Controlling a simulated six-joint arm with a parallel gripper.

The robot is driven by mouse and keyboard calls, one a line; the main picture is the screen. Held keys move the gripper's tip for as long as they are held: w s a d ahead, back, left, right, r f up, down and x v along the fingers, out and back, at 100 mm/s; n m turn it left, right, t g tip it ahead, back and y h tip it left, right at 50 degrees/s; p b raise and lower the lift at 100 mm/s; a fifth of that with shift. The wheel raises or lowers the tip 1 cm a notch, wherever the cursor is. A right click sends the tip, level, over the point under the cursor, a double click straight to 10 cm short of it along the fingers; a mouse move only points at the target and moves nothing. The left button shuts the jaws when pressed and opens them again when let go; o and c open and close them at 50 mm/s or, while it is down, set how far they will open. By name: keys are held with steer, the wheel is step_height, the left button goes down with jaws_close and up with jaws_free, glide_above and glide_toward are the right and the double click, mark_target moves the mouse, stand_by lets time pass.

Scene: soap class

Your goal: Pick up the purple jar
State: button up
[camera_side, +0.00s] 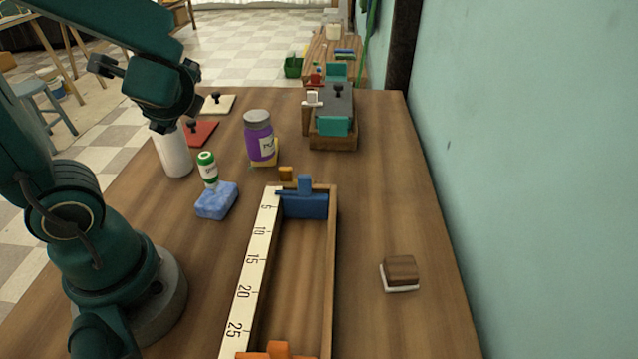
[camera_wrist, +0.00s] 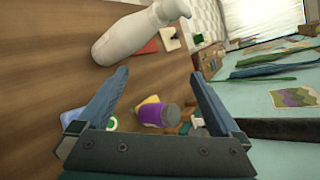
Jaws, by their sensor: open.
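The purple jar (camera_side: 261,143) has a grey lid and a pale label with partly readable letters. In the side view it stands upright at the back middle of the table, with a yellow piece at its foot. In the wrist view the jar (camera_wrist: 149,113) shows between the two fingers, beyond them and apart from them. My gripper (camera_wrist: 158,73) is open with nothing between its fingers. In the side view my wrist is left of the jar and higher; the fingers are not clear there.
A white bottle (camera_side: 173,155) stands left of the jar, near my wrist. A green-and-white bottle (camera_side: 207,169) and blue sponge (camera_side: 216,201) are in front. A wooden mould (camera_side: 331,260) with a ruler lies nearer. A brown-topped block (camera_side: 400,272) is at right, with bare table around it.

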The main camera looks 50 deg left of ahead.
mark_target(253, 121)
steer(key=w+f+m+t, duration=0.1)
steer(key=w+m, duration=0.3)
steer(key=w+f+m+t, duration=0.2)
steer(key=w+m, duration=0.2)
steer(key=m, duration=0.1)
steer(key=w+f+m+t+h, duration=0.1)
steer(key=w+m+t, duration=0.1)
steer(key=w+m, duration=0.2)
steer(key=shift+d+f+m, duration=0.25)
steer(key=shift+d+m, duration=0.15)
steer(key=f, duration=0.1)
steer(key=f+m, duration=0.1)
steer(key=shift+d+f, duration=0.25)
steer(key=shift+f, duration=0.35)
steer(key=shift+w+a+f+h, duration=0.2)
steer(key=shift+h, duration=0.1)
steer(key=shift+x, duration=2.2)
